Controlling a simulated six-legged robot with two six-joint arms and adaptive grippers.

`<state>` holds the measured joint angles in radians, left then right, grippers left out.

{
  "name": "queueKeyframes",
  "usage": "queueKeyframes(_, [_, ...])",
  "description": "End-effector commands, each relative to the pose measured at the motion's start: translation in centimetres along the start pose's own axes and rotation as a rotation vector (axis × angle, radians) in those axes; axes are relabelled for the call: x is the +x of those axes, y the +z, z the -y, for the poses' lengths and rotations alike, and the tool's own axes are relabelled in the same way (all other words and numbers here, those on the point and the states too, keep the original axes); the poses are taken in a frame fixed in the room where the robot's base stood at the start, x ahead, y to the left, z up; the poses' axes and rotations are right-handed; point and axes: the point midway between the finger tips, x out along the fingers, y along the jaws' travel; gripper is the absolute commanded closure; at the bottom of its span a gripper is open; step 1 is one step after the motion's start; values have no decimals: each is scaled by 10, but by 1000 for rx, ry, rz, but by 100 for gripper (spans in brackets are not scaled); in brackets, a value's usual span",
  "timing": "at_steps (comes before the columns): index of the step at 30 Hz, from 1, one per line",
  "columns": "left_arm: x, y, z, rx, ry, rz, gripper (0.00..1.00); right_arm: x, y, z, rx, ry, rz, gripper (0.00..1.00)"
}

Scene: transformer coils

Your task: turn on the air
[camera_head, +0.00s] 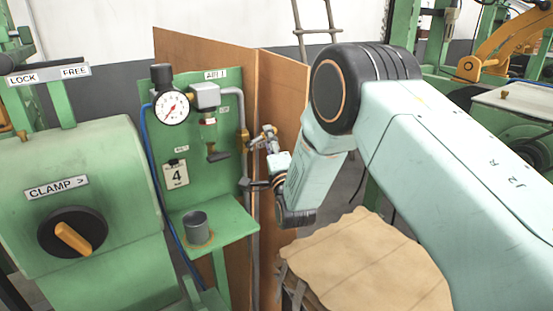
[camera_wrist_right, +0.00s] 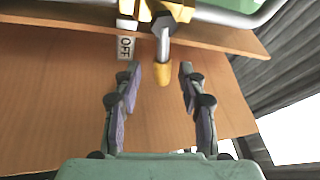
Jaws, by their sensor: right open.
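A brass valve (camera_head: 245,140) sits on the grey vertical pipe (camera_head: 241,108) at the right edge of the green panel. It shows at the top of the right wrist view (camera_wrist_right: 172,10), with a metal lever ending in a yellow grip (camera_wrist_right: 163,74) that sticks out across the pipe. An OFF label (camera_wrist_right: 126,47) is beside the lever. My right gripper (camera_head: 252,163) is at the pipe, partly hidden by its own wrist. In the wrist view its open fingers (camera_wrist_right: 160,76) stand on both sides of the yellow grip, with gaps on both sides. My left gripper is out of view.
The green panel (camera_head: 219,150) carries a pressure gauge (camera_head: 171,108) and a shelf with a grey cup (camera_head: 196,228). A green clamp housing (camera_head: 100,150) with an orange-handled knob (camera_head: 73,238) stands at left. A brown partition (camera_head: 280,85) is behind the pipe; a cardboard-topped stack (camera_head: 365,265) lies below my arm.

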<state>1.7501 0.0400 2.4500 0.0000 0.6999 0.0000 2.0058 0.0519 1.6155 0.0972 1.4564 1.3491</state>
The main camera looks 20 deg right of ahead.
Motion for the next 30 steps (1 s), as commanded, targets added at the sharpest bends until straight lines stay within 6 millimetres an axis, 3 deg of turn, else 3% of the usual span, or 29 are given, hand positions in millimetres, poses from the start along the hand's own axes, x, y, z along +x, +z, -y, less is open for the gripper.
queueKeyframes(6, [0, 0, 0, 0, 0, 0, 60, -43, 0, 0, -1, 3, 0, 59])
queueKeyframes(13, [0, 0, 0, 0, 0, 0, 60, -79, 0, 0, -1, 1, 1, 59])
queueKeyframes(18, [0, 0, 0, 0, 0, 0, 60, -89, 0, 1, 0, -2, -1, 59])
queueKeyframes(26, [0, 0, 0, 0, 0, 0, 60, -91, 0, 1, 0, -3, -1, 59])
queueKeyframes(30, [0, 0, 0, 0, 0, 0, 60, -90, 0, 1, 0, -3, -1, 69])
